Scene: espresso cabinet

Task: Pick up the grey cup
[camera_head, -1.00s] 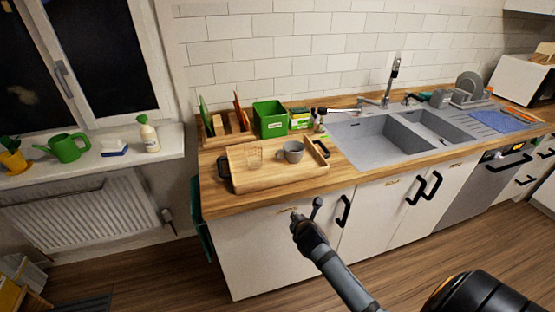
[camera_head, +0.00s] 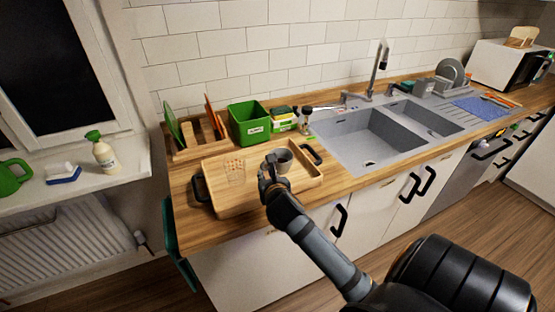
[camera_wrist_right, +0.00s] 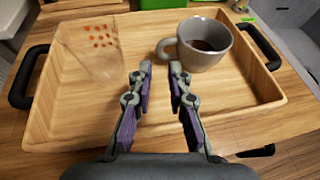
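The grey cup (camera_wrist_right: 205,45) stands upright in a wooden tray (camera_wrist_right: 75,141), with dark contents inside and its handle towards the left in the right wrist view. In the head view the cup (camera_head: 285,158) shows just behind my right gripper (camera_head: 270,170). In the right wrist view my right gripper (camera_wrist_right: 160,70) is open and empty. Its fingertips point at the tray just short of the cup, near its handle side, and do not hold it. My left gripper is not in view.
The tray has black handles at both ends. A green box (camera_head: 248,124) and a wooden rack (camera_head: 196,140) stand behind the tray; the grey sink (camera_head: 360,140) is to the right.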

